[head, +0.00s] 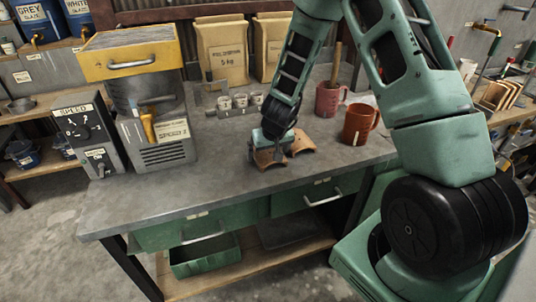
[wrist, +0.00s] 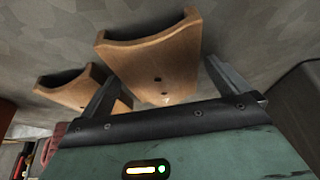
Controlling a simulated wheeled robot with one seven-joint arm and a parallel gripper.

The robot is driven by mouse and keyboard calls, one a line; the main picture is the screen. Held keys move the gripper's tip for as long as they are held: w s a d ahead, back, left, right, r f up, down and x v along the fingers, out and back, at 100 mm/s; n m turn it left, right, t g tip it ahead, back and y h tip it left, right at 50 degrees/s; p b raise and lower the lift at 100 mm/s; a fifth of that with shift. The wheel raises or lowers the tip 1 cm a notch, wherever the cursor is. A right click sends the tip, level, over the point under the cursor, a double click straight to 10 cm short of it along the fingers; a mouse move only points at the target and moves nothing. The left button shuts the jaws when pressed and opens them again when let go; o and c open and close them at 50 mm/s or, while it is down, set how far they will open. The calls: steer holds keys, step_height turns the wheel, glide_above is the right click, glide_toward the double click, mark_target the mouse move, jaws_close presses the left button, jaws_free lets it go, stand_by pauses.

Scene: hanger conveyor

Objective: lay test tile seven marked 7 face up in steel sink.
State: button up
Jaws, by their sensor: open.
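Two curved orange-brown tiles lie on the grey bench top. One tile (head: 264,159) is at my gripper (head: 266,152), and the other tile (head: 302,141) lies just to its right. In the wrist view, the nearer tile (wrist: 150,68) shows between the two open fingers of my gripper (wrist: 162,72), with small dark holes in its face. The other tile (wrist: 68,90) is to the left, partly behind the left finger. I cannot tell whether the fingers touch a tile. No number is readable on either tile. I cannot make out a steel sink.
A red mug (head: 359,122) and a pink jug (head: 329,99) stand right of the tiles. A machine (head: 150,110) and a speed box (head: 86,135) stand left. The front-left bench top is clear.

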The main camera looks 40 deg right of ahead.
steer(key=c, duration=1.2)
steer(key=shift+r, duration=0.15)
